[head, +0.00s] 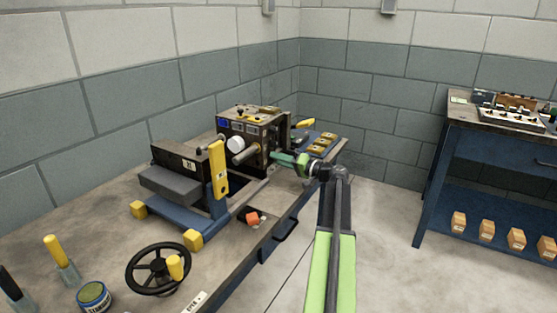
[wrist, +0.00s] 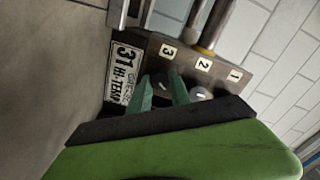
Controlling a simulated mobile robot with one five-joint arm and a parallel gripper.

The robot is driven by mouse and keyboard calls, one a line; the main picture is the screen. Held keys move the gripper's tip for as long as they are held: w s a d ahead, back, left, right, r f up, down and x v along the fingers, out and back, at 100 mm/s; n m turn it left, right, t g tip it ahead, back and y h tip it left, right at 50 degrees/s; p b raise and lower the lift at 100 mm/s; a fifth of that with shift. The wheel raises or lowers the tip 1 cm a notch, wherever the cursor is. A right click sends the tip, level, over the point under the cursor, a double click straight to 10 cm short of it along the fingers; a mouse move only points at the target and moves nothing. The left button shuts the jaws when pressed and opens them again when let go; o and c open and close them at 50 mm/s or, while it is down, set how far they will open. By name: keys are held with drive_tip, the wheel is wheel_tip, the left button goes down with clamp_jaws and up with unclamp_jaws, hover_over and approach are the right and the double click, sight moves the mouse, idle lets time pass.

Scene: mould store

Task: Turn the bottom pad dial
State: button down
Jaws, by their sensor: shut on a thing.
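My gripper (head: 292,160) reaches the right side of a block-shaped machine (head: 246,132) on the bench in the head view. In the wrist view my gripper's green fingers (wrist: 162,84) are shut on a small dark dial (wrist: 161,79) on a brown panel. The fingers cover part of it, and no label on it can be read. A pale round dial (wrist: 201,94) sits just right of the fingers, apart from them. The panel carries number plates 3, 2 and 1 above the dials. In the head view, my gripper and the machine hide the held dial.
Metal rods (wrist: 211,25) stand out by the number plates. A white label (wrist: 122,70) reading "31 HI-TEMP" is left of the panel. The bench also holds a black handwheel (head: 158,269) and a yellow lever (head: 218,170). A blue workbench (head: 450,180) stands right, with open floor between.

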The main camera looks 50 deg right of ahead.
drive_tip(key=m, duration=0.5)
drive_tip(key=shift+s+f, duration=0.1)
drive_tip(key=shift+f, duration=0.05)
drive_tip(key=m, duration=0.5)
drive_tip(key=shift+m, duration=0.4)
drive_tip(key=c, duration=1.2)
unclamp_jaws()
drive_tip(key=v, duration=1.7)
drive_tip(key=shift+s, duration=0.25)
